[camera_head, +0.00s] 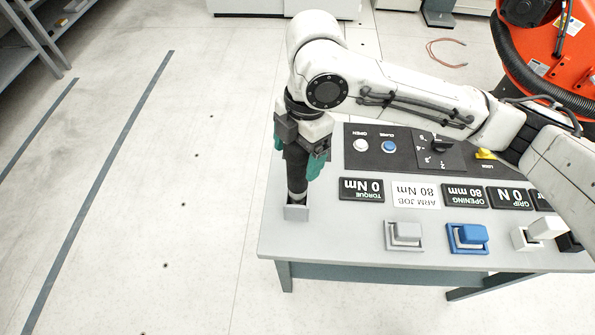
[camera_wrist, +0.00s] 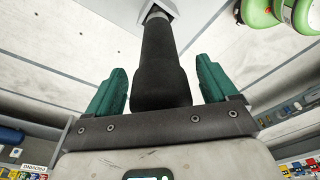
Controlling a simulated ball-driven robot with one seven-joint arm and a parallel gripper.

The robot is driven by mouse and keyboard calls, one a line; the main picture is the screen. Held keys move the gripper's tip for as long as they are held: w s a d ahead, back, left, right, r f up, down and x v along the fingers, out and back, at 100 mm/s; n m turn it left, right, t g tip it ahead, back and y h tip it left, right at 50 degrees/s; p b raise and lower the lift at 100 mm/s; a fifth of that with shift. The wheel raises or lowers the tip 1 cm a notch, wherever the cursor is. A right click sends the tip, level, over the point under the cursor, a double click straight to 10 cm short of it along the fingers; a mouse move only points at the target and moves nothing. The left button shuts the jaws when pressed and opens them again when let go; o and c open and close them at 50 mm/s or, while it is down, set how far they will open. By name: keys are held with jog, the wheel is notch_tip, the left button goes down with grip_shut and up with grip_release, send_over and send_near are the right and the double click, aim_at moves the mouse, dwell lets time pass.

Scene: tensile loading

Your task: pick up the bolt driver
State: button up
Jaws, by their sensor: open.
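The bolt driver (camera_head: 297,172) is a dark cylindrical tool standing upright in a small grey holder (camera_head: 296,212) at the table's left corner. In the wrist view the driver (camera_wrist: 161,65) shows as a thick black grip between the fingers, with its narrower end in the holder at the top. My gripper (camera_head: 301,165) is over the driver from above. Its two green fingers (camera_wrist: 161,90) stand on either side of the grip, with a visible gap on both sides. The gripper is open. The driver's upper end is hidden by the gripper in the head view.
The grey table (camera_head: 340,246) carries a dark control panel (camera_head: 375,160), several label plates, a grey block (camera_head: 404,235) and a blue block (camera_head: 468,237) in holders. An orange machine (camera_head: 555,55) stands at the back right. The floor left of the table is clear.

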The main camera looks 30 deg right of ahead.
jog(key=shift+a+f, duration=0.15)
jog(key=shift+f, duration=0.55)
jog(key=shift+c, duration=0.4)
jog(key=shift+r, duration=0.1)
jog(key=c, duration=1.1)
jog(key=shift+c, duration=0.2)
jog(key=shift+r, duration=0.15)
